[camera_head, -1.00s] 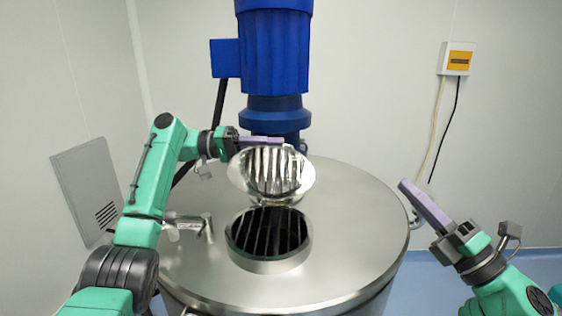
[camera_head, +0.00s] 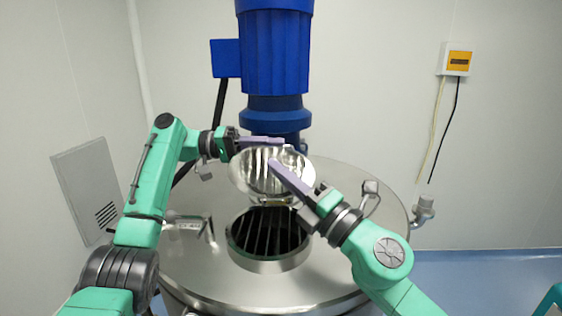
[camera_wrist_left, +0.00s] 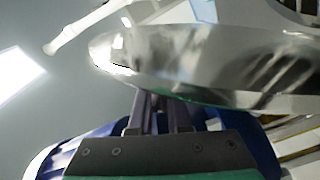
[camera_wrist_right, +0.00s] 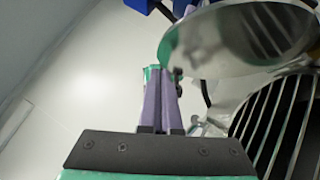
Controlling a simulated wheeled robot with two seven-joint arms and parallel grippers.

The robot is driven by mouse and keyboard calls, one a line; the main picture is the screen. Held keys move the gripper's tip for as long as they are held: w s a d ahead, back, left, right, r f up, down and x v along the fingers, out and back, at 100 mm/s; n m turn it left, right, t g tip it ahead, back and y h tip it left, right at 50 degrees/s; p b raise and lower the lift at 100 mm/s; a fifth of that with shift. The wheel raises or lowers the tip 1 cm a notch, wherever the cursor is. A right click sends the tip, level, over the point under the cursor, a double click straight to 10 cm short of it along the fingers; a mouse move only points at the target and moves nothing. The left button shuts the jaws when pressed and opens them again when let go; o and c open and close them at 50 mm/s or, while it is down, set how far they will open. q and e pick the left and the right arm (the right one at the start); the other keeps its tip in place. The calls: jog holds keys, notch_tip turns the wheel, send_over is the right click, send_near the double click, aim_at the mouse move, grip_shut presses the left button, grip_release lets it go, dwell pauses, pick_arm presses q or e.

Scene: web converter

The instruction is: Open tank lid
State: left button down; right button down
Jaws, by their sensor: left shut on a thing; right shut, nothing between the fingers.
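The round shiny tank lid (camera_head: 250,182) stands raised behind the round opening (camera_head: 270,238), which shows dark bars inside. My left gripper (camera_head: 280,142) is at the lid's upper edge, shut on it; the left wrist view shows the fingers against the rim of the lid (camera_wrist_left: 200,60). My right gripper (camera_head: 272,163) is shut and empty, its fingers in front of the lid in the head view. In the right wrist view its closed fingers (camera_wrist_right: 170,75) are beside the lid (camera_wrist_right: 235,40); whether they touch it I cannot tell.
The steel tank top (camera_head: 330,285) spreads around the opening. A blue motor (camera_head: 273,50) rises behind the lid. A metal pipe fitting (camera_head: 190,222) is left of the opening, and another fitting (camera_head: 424,208) is at the right rim.

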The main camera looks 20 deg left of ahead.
aim_at(281, 150)
jog(key=shift+w+a+r, duration=0.1)
jog(key=shift+w+r, duration=0.2)
jog(key=shift+w, duration=0.25)
jog(key=shift+w+a+r, duration=0.1)
jog(key=shift+w+r, duration=0.15)
jog(key=shift+w, duration=0.3)
jog(key=shift+w+r, duration=0.15)
jog(key=shift+w, duration=0.05)
pick_arm(q)
jog(key=shift+w+d+f, duration=0.15)
jog(key=shift+w, duration=0.05)
pick_arm(e)
jog(key=shift+w+a+r, duration=0.1)
jog(key=shift+w+r, duration=0.1)
jog(key=shift+w, duration=0.25)
jog(key=shift+w+r, duration=0.15)
jog(key=shift+w, duration=0.4)
pick_arm(q)
jog(key=c, duration=1.1)
grip_release()
jog(key=shift+o, duration=1.1)
jog(key=shift+s, duration=0.2)
pick_arm(e)
jog(key=shift+s, duration=0.25)
pick_arm(q)
jog(key=shift+a, duration=0.2)
pick_arm(e)
jog(key=shift+s+a, duration=0.1)
jog(key=shift+s, duration=0.05)
